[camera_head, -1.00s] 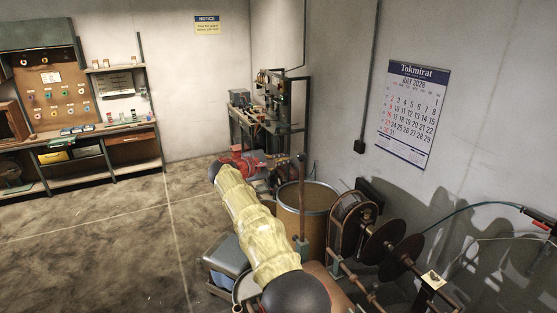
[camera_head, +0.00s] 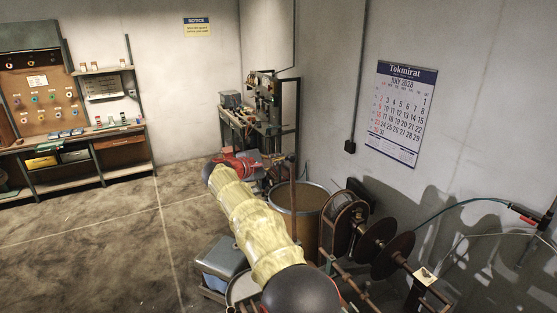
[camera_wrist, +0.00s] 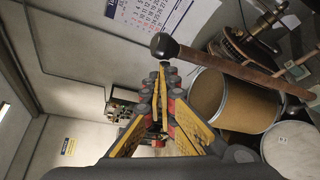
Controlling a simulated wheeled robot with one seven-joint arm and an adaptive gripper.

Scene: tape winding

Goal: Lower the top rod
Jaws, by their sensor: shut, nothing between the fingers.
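The rod (camera_wrist: 235,67) with a dark round knob crosses the upper right of the wrist view. In the head view a thin brown rod (camera_head: 293,205) stands upright beside my arm, in front of the drum; it appears to be the same one. My gripper (camera_wrist: 163,68) is shut and empty, its yellow fingers together. In the wrist view its fingertips lie just below the knob; I cannot tell if they touch it.
A brown drum (camera_head: 312,208) stands just right of my arm, and it also shows in the wrist view (camera_wrist: 235,100). Right of it are a reel (camera_head: 345,228) and discs (camera_head: 393,255) on a frame near the wall. A grey box (camera_head: 222,258) stands left. Floor further left is clear.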

